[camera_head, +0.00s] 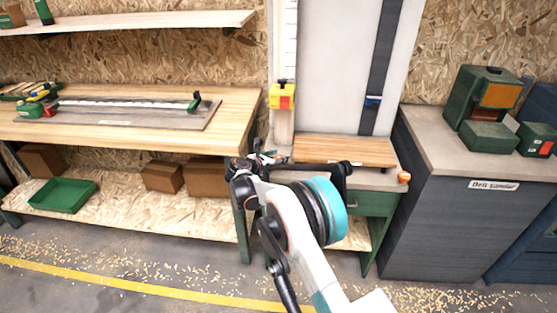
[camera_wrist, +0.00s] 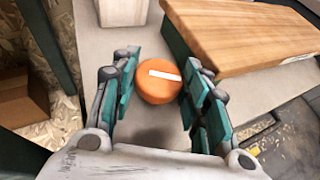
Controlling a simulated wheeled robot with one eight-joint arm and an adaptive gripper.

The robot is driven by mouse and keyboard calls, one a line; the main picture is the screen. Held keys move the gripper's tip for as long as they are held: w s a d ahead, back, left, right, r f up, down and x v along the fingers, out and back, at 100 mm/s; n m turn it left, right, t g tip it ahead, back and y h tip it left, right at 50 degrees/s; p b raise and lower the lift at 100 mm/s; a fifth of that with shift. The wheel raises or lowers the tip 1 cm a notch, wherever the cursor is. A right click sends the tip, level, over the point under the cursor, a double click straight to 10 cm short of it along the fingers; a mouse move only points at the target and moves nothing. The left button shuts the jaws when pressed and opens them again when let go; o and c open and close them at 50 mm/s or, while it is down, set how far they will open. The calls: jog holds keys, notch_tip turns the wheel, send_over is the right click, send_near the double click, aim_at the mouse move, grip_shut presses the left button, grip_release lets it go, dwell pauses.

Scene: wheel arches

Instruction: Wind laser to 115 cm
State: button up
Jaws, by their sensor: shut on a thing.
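An orange round knob (camera_wrist: 162,92) with a white stripe on its top sits between the two fingers of my gripper (camera_wrist: 160,64) in the wrist view. My gripper is shut on it. In the head view my gripper (camera_head: 262,160) is at the left end of the bench, and my arm hides the knob there. A yellow carriage (camera_head: 276,91) with a red part, which may be the laser, sits on a vertical white scale (camera_head: 291,40) above. The scale's figures are too small to read.
A wooden board (camera_wrist: 235,42) lies beside the knob. Another orange knob (camera_head: 404,177) is at the bench's right end. A blue slider (camera_head: 373,101) sits on a dark vertical strip. A grey cabinet (camera_head: 455,225) stands right. A workbench (camera_head: 235,110) stands left.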

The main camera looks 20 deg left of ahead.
jog(key=shift+a+m+g+h, duration=0.15)
jog(key=shift+m+g+h, duration=0.35)
jog(key=shift+m+h, duration=0.65)
jog(key=o, duration=0.8)
jog(key=shift+s+r, duration=0.1)
jog(key=v, duration=1.1)
jog(key=shift+s+a, duration=0.3)
